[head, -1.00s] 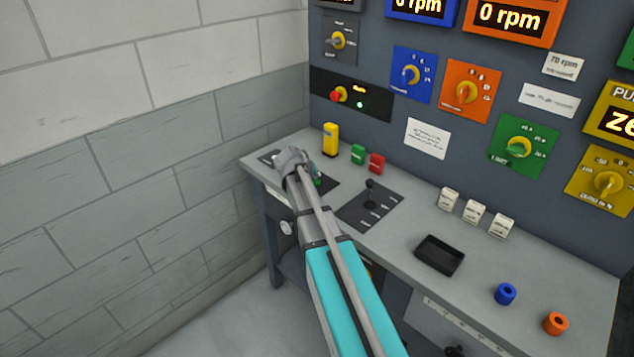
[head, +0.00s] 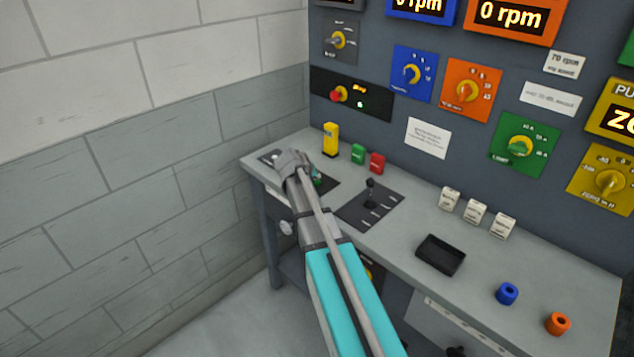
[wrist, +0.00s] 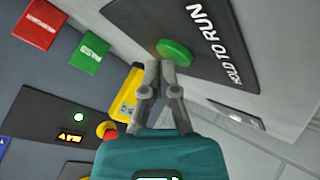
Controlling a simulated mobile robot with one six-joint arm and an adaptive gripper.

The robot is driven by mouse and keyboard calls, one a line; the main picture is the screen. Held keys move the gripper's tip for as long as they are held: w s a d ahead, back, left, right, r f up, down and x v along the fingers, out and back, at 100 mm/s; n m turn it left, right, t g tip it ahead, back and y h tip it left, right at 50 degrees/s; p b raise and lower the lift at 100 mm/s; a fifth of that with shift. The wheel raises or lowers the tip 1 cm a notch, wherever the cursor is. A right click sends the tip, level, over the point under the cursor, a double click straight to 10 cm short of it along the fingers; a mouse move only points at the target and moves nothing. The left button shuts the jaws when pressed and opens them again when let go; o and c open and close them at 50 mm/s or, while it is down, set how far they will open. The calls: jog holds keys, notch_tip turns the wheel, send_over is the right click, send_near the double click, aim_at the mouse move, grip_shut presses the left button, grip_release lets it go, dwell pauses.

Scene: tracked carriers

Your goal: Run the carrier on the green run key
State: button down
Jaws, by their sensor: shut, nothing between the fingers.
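The green run key (wrist: 174,52) is a round green button on a dark plate marked HOLD TO RUN (wrist: 215,40). In the wrist view my gripper (wrist: 158,66) is shut and empty, with its fingertips at the near edge of the key. I cannot tell whether they touch or press it. In the head view a sliver of the green run key (head: 317,182) shows beside my wrist, which hides most of the plate and the fingers. The blue (head: 418,8) and orange (head: 515,18) displays seem to read 0 rpm.
A yellow block (head: 331,139) stands close behind the key plate, with green (head: 358,153) and red (head: 377,163) tags beside it. A lever plate (head: 352,215) lies to the right. A red knob (wrist: 107,130) and lit indicator (wrist: 78,117) are on the wall panel.

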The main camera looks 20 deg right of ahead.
aim_at(316, 182)
jog(key=shift+f+b, duration=0.45)
dwell(0.6)
jog(key=shift+r, duration=0.25)
dwell(3.4)
jog(key=shift+r+p, duration=0.7)
jog(key=shift+p, duration=0.25)
jog(key=shift+r+p, duration=2.5)
jog(key=shift+r, duration=0.05)
